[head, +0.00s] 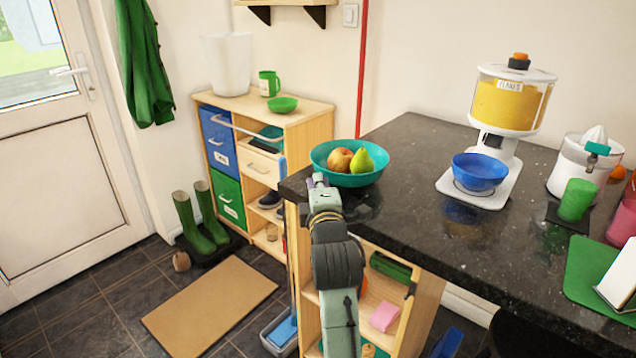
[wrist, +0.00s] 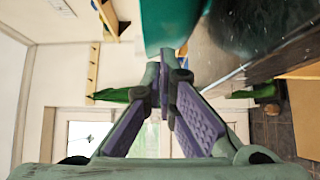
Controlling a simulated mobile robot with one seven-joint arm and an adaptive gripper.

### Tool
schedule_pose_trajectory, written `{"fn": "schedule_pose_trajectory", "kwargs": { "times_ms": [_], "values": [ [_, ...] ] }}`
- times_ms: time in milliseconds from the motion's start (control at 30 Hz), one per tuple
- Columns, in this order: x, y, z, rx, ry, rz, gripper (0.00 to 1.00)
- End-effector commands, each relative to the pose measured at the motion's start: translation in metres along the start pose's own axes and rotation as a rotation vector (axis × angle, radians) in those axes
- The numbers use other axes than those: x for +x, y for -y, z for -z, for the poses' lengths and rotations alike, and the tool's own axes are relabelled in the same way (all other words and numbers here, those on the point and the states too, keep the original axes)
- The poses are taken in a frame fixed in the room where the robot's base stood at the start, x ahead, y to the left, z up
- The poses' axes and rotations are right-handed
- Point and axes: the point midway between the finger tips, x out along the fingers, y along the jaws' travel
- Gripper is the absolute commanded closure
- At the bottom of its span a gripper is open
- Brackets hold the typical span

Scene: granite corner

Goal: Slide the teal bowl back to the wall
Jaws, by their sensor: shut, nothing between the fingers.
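The teal bowl (head: 366,180) stands upright at the left end of the dark granite counter (head: 430,215), with a brownish apple (head: 340,160) and a green pear (head: 362,159) in it. My gripper (head: 319,180) is at the counter's left corner, just in front of the bowl's near left side. In the wrist view my gripper (wrist: 164,82) has its fingers together with nothing between them. The bowl's teal wall (wrist: 166,24) fills the top middle there, close to the fingertips. I cannot tell whether they touch it. My gripper hides a little of the bowl's lower left.
A flakes dispenser (head: 508,100) with a blue bowl (head: 480,171) on its base stands to the right. A juicer (head: 584,160) and green cup (head: 577,199) are beyond it. Bare counter lies between bowl and dispenser. A wooden cabinet (head: 310,117) with a green bowl (head: 283,105) stands behind left.

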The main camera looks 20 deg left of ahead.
Motion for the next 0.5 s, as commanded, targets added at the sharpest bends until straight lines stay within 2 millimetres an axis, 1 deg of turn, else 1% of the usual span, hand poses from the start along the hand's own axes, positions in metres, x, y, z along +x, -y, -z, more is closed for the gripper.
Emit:
{"fn": "schedule_pose_trajectory", "kwargs": {
  "times_ms": [67,167,267,400,500],
  "values": [
    [0.0,0.0,0.0,0.0,0.0,0.0,1.0],
    [0.006,0.0,-0.007,-0.001,0.002,0.0,1.0],
    [0.022,0.001,-0.023,-0.002,0.005,-0.001,1.0],
    [0.049,0.002,-0.05,-0.002,0.004,0.0,1.0],
    [0.066,0.002,-0.067,-0.003,0.004,-0.001,1.0]
  ]
}}
